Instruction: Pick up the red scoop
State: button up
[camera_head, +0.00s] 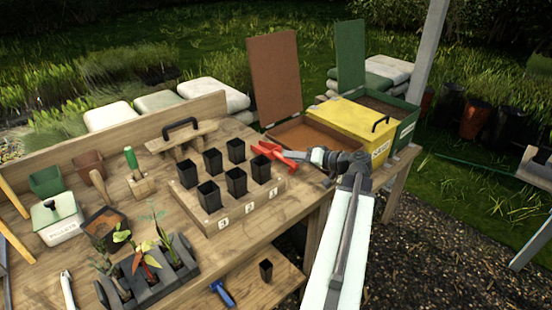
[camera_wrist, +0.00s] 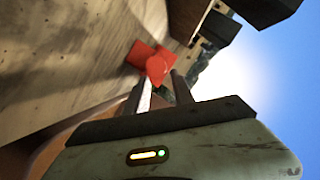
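The red scoop (camera_head: 272,153) lies at the right end of the wooden workbench, beside the block of black pots. My gripper (camera_head: 299,156) reaches in from the right, its tips close to the scoop's near end. In the wrist view the scoop (camera_wrist: 153,62) shows just ahead of and partly between the fingertips (camera_wrist: 163,84). The two fingers stand apart with a gap between them, so the gripper looks open. I cannot tell whether either finger touches the scoop.
A wooden block (camera_head: 207,221) with several black pots stands left of the scoop. An open brown-lidded bin (camera_head: 274,72) and a yellow bin (camera_head: 352,128) stand behind. A wooden rack with a black handle (camera_head: 181,128) and planted tray (camera_head: 152,286) occupy the bench's left.

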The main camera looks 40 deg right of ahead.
aim_at(281, 155)
jog(key=b+x, duration=0.1)
jog(key=x, duration=0.4)
jog(key=shift+a, duration=0.2)
jog(key=shift+r, duration=0.1)
grip_shut()
jog(key=shift+r, duration=0.15)
